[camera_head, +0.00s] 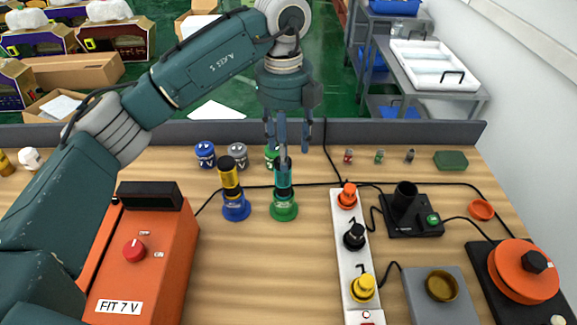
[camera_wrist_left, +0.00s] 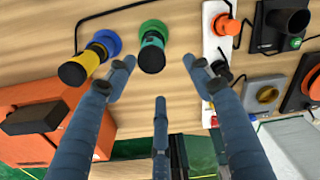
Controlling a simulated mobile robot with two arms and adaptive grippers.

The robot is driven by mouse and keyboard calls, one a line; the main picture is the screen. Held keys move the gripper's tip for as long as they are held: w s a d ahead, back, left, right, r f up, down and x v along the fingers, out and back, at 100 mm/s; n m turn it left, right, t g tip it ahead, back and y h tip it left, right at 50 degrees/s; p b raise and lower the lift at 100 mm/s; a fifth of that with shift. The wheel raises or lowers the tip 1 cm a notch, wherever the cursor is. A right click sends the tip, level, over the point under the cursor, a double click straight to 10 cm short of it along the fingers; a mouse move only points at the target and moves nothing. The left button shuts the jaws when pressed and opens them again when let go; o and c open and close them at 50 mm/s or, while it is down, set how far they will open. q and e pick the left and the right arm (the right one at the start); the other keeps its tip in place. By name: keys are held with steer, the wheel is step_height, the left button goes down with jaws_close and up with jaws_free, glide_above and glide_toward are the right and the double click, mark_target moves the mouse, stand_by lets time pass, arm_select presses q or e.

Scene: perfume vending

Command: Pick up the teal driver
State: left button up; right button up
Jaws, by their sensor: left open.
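The teal driver (camera_head: 284,182) stands upright in a green round base (camera_head: 284,209) on the wooden table; its black end also shows in the left wrist view (camera_wrist_left: 151,58). My left gripper (camera_head: 285,142) hangs pointing down at the driver's top, its fingers spread open and empty. One finger overlaps the driver's top in the head view, and I cannot tell whether they touch. In the left wrist view the fingertips (camera_wrist_left: 160,78) are spread on the near side of the driver. My right gripper is not in view.
A yellow and black driver (camera_head: 230,178) stands in a blue base close to the left. A white power strip (camera_head: 341,236) with coloured plugs lies to the right. An orange box (camera_head: 150,255) stands front left. Small cans (camera_head: 237,155) stand behind. Bare table lies in front.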

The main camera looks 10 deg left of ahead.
mark_target(283, 174)
arm_select(q)
steer(key=shift+w+a, duration=0.35)
steer(key=f+p, duration=0.1)
steer(key=f, duration=0.3)
steer(key=shift+s+f+p, duration=0.15)
steer(key=shift+s+p, duration=0.05)
steer(key=shift+p, duration=0.15)
steer(key=shift+w+a+f+p, duration=0.1)
steer(key=shift+f+p, duration=0.45)
steer(key=shift+f, duration=0.05)
step_height(283, 174, down, 4)
steer(key=shift+w+a+f+p, duration=0.1)
steer(key=shift+f+p, duration=0.1)
steer(key=shift+p, duration=0.7)
steer(key=c, duration=1.2)
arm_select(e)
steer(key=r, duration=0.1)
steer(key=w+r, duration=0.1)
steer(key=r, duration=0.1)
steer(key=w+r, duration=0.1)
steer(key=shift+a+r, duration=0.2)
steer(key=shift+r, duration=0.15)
